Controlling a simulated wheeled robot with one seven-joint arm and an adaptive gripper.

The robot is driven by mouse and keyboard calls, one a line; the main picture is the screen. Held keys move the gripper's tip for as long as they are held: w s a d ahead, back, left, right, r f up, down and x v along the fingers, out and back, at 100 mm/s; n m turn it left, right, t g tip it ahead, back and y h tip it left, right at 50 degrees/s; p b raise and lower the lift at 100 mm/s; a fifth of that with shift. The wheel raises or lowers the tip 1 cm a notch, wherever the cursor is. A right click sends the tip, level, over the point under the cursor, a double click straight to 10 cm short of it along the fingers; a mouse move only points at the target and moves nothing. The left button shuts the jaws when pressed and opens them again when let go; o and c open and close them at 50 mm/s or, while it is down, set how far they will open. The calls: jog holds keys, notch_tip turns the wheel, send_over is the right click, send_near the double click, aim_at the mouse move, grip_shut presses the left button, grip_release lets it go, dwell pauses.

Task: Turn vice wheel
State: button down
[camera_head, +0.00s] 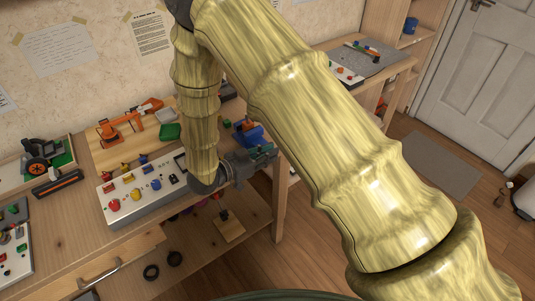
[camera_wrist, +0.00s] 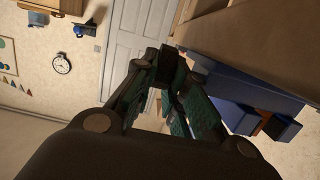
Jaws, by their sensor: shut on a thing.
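A blue vice (camera_head: 250,134) is at the front right edge of the workbench, partly behind my arm and gripper. It shows large in the wrist view (camera_wrist: 245,90) to the right of my fingers, with its blue body close beside them. My gripper (camera_head: 266,154) is at the vice's near side, just beyond the bench edge. In the wrist view, my gripper's fingers (camera_wrist: 168,68) come together around a dark part, which I take to be the vice wheel. The wheel is mostly hidden by the fingers, so its turn angle cannot be seen.
A white control panel (camera_head: 136,207) with coloured knobs stands left of my gripper. A green block (camera_head: 169,131) and an orange toy arm (camera_head: 122,127) lie behind it. The workbench (camera_head: 75,222) has a shelf below. Open floor (camera_head: 315,262) lies right of the bench.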

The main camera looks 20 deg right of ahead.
jog(key=shift+s+f, duration=0.1)
jog(key=c, duration=1.7)
grip_release()
jog(key=v, duration=1.2)
jog(key=shift+a, duration=0.1)
